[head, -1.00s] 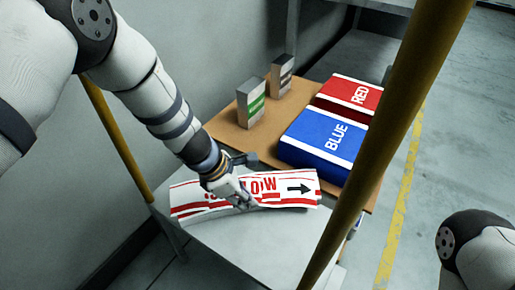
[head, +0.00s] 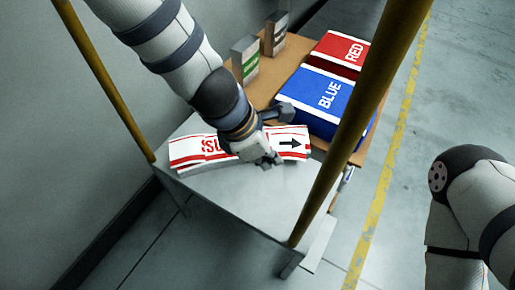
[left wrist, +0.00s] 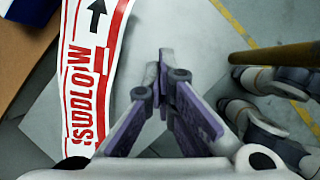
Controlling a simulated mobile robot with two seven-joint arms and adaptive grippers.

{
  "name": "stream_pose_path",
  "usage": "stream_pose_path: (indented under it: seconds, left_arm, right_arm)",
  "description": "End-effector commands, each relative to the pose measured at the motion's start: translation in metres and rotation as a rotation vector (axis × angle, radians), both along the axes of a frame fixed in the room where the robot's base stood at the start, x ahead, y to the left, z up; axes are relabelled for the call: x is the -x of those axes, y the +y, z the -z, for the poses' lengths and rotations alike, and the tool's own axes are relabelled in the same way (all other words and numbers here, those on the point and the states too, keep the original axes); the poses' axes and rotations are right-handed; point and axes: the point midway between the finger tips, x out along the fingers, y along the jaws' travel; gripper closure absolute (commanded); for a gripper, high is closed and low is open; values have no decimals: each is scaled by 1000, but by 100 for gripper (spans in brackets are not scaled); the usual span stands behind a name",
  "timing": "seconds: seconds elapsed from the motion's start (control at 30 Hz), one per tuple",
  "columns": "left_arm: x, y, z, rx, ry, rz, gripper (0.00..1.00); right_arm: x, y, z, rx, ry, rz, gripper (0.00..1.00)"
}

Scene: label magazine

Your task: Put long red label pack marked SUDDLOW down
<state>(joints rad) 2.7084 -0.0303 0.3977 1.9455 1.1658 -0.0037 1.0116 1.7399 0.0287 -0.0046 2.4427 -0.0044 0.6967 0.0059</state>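The long white label pack with red bands, red SUDDLOW lettering and a black arrow (head: 293,143) lies on the grey tabletop (head: 240,205), slightly bowed. My left gripper (head: 268,160) is over its middle and hides most of the lettering in the head view. In the left wrist view the pack (left wrist: 88,75) reads in full and lies to the left of the fingers. The left fingers (left wrist: 160,62) come together at their tips, with no pack seen between them. My right gripper is out of view; only part of the right arm shows.
A brown board behind the grey top (head: 277,88) holds a blue BLUE box (head: 322,100), a red RED box (head: 342,50) and two small grey boxes, one green-banded (head: 244,62). Yellow posts (head: 335,165) stand at both sides. The front of the grey top is clear.

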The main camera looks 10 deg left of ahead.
Motion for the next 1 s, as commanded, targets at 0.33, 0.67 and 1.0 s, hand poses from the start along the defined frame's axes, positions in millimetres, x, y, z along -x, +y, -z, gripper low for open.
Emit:
stream_pose_path:
  seconds: [0.33, 0.67, 1.0]
  left_arm:
    - [24, -28, -14, 0, 3, -1, 100]
    - [24, -28, -15, 1, 1, -1, 74]
    - [23, -28, -15, 1, 1, 0, 20]
  right_arm:
    - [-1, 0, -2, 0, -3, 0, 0]
    - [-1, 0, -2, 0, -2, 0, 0]
    - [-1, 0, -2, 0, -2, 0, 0]
